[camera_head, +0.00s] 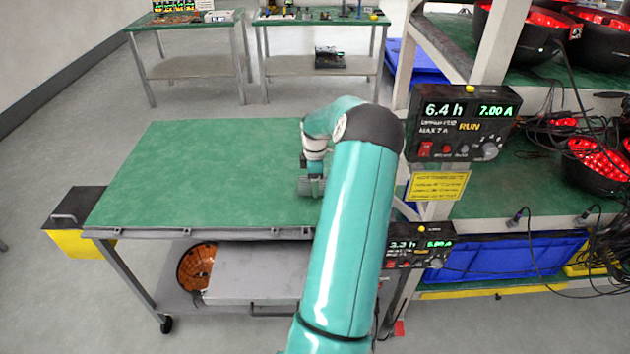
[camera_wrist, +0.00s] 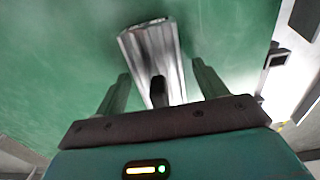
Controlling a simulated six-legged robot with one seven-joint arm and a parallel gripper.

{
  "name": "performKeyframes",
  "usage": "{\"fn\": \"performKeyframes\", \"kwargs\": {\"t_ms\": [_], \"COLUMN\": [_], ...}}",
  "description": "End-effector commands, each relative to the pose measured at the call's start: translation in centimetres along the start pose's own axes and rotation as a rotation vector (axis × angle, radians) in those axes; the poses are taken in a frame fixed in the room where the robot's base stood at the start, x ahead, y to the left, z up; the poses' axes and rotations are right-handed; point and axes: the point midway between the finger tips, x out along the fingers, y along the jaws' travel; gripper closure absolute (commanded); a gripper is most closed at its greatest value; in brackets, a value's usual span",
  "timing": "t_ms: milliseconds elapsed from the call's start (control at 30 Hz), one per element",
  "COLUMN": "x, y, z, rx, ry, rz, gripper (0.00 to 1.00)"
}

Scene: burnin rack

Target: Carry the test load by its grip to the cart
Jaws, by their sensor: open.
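The test load is a ribbed silver metal block (camera_wrist: 150,45) with a dark grip (camera_wrist: 158,90) on it. In the head view the block (camera_head: 305,187) appears to rest on the right part of the cart's green top (camera_head: 190,180). My gripper (camera_wrist: 160,68) is open, its two fingers on either side of the block's near end and the dark grip. The fingers look apart from the block; their height above the top is hard to tell. In the head view, my arm hides part of the gripper and the cart's right edge.
A rack with red-lit bowl-shaped units (camera_head: 600,160) and a display panel (camera_head: 462,122) stands close at the right, with loose cables. A yellow and black box (camera_head: 75,240) hangs at the cart's left. The cart top's left and middle are clear. Benches (camera_head: 190,65) stand behind.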

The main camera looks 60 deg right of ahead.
Motion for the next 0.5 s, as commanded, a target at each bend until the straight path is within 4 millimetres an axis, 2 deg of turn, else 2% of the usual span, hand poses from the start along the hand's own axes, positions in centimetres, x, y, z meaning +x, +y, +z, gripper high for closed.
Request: {"fn": "performKeyframes", "kwargs": {"t_ms": [133, 233, 500], "x": [-0.3, -1.3, -6.8], "y": [0.0, 0.1, 0.1], "z": [0.0, 0.0, 0.0], "rx": [0.0, 0.0, 0.0], "ry": [0.0, -0.001, -0.001], "rz": [0.001, 0.004, 0.004], "gripper": [0.28, 0.28, 0.28]}}
